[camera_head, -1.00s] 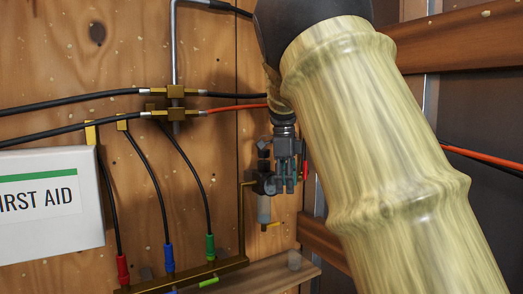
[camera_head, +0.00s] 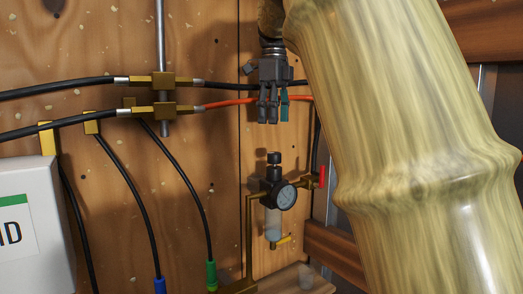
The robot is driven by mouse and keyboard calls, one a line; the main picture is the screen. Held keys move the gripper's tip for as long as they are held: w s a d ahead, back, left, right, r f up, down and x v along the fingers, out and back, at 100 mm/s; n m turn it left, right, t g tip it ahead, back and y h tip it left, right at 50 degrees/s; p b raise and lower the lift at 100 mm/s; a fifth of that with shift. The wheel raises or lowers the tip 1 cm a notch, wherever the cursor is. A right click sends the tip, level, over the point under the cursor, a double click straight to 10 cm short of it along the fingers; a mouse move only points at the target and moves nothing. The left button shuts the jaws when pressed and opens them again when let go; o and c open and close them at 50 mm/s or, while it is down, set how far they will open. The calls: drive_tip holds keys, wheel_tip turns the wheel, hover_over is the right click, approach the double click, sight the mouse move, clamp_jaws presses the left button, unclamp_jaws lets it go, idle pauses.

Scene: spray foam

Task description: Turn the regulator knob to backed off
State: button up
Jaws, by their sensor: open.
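The regulator (camera_head: 272,190) is mounted on the plywood wall near the middle of the head view. Its black knob (camera_head: 274,159) is on top. A round pressure gauge (camera_head: 286,196) faces me, and a clear bowl (camera_head: 272,224) hangs below. A red-handled valve (camera_head: 322,177) is at its right. My gripper (camera_head: 270,122) points down, open and empty, above the knob in the picture. There is a visible gap between its fingertips and the knob. How far it is from the wall is hard to tell.
Brass fittings (camera_head: 163,80) with black hoses and a red hose (camera_head: 245,101) run along the wall, the red hose passing behind my gripper. A white first aid box (camera_head: 25,225) is at left. Hoses with blue and green (camera_head: 211,275) connectors hang lower down. My arm covers the right side.

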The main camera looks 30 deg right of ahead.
sight(274, 153)
drive_tip(key=shift+w+f, duration=0.35)
drive_tip(key=shift+w, duration=0.1)
drive_tip(key=shift+s+f+p, duration=0.8)
drive_tip(key=shift+s+f, duration=0.3)
drive_tip(key=shift+f, duration=0.15)
drive_tip(key=f, duration=0.2)
drive_tip(key=w+f+p, duration=0.1)
drive_tip(key=f, duration=0.2)
drive_tip(key=shift+w+f+p, duration=0.3)
drive_tip(key=shift+f, duration=0.05)
drive_tip(key=shift+s+f, duration=0.5)
drive_tip(key=shift+f, duration=0.05)
drive_tip(key=shift+w+f, duration=0.25)
drive_tip(key=shift+w, duration=0.1)
drive_tip(key=shift+s+r, duration=0.1)
drive_tip(key=shift+s, duration=0.1)
drive_tip(key=c, duration=1)
